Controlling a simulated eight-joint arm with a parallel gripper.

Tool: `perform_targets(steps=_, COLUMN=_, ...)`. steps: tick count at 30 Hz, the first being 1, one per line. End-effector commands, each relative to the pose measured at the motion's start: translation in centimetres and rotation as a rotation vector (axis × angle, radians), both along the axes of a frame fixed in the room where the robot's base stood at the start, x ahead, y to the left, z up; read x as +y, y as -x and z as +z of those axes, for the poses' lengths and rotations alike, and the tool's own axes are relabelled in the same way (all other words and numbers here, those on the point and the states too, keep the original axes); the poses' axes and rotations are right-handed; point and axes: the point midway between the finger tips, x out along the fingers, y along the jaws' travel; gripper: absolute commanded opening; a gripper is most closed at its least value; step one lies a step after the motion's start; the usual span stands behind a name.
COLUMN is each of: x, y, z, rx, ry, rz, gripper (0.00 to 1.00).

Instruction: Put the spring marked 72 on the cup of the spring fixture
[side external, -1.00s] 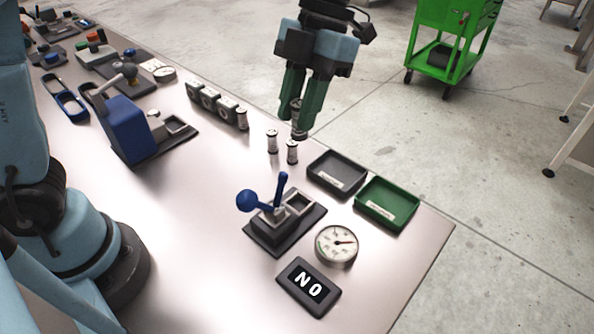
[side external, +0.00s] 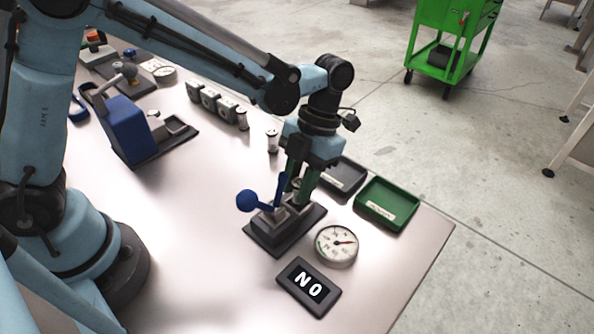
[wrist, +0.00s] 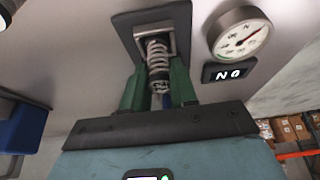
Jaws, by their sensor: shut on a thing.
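My gripper (side external: 298,192), with green fingers, is down at the spring fixture and shut on a coil spring. In the wrist view the spring (wrist: 158,56) shows between the fingers (wrist: 159,88), lined up with the fixture's square frame (wrist: 152,27). I cannot tell whether its end touches the cup, which is hidden. No marking on the spring can be read. The spring fixture (side external: 258,236) has a dark base and a blue ball-ended lever (side external: 246,200) beside the fingers.
Another spring (side external: 272,141) stands near a row of grey blocks (side external: 210,99). A blue machine (side external: 128,130) is at left.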

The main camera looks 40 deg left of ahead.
Motion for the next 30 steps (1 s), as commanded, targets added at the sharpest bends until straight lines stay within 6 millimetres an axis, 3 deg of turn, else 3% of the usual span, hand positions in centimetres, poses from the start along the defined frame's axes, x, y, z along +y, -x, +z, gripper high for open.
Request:
perform_targets(steps=3, x=0.01, y=0.02, z=-0.97, rx=0.000, ry=0.000, rz=0.000, gripper=0.00)
perform_targets(steps=14, x=0.01, y=0.02, z=-1.27, rx=0.000, ry=0.000, rz=0.000, gripper=0.00)
perform_targets(steps=15, x=0.01, y=0.01, z=-1.28, rx=0.000, ry=0.000, rz=0.000, gripper=0.30)
perform_targets(steps=19, x=0.01, y=0.02, z=-1.26, rx=0.000, ry=0.000, rz=0.000, gripper=0.50)
perform_targets(steps=30, x=0.02, y=0.04, z=-0.91, rx=0.000, ry=0.000, rz=0.000, gripper=0.53)
